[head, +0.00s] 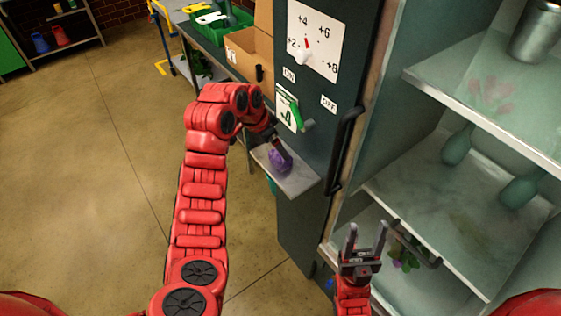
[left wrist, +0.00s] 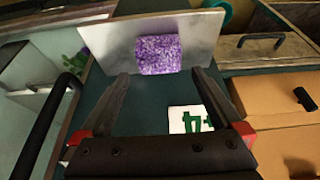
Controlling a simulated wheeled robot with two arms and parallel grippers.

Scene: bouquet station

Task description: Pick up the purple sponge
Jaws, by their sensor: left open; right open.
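The purple sponge (head: 281,163) sits on a small grey shelf (head: 301,183) on the side of the dark cabinet. In the left wrist view the speckled sponge (left wrist: 158,55) lies on the shelf plate (left wrist: 205,32), just beyond my left fingertips. My left gripper (left wrist: 161,77) is open and empty, its two fingers spread wider than the sponge. In the head view my left wrist partly hides the area just above the sponge. My right gripper (head: 366,240) is open and empty, low in front of the glass-fronted cabinet shelves.
The dark cabinet carries a dial (head: 304,56), a green lever (head: 296,113) and a black handle (head: 345,150). Shelves (head: 440,215) holding vases stand on the right. A cardboard box (head: 251,50) and green crate (head: 222,30) are at the back. The floor at left is clear.

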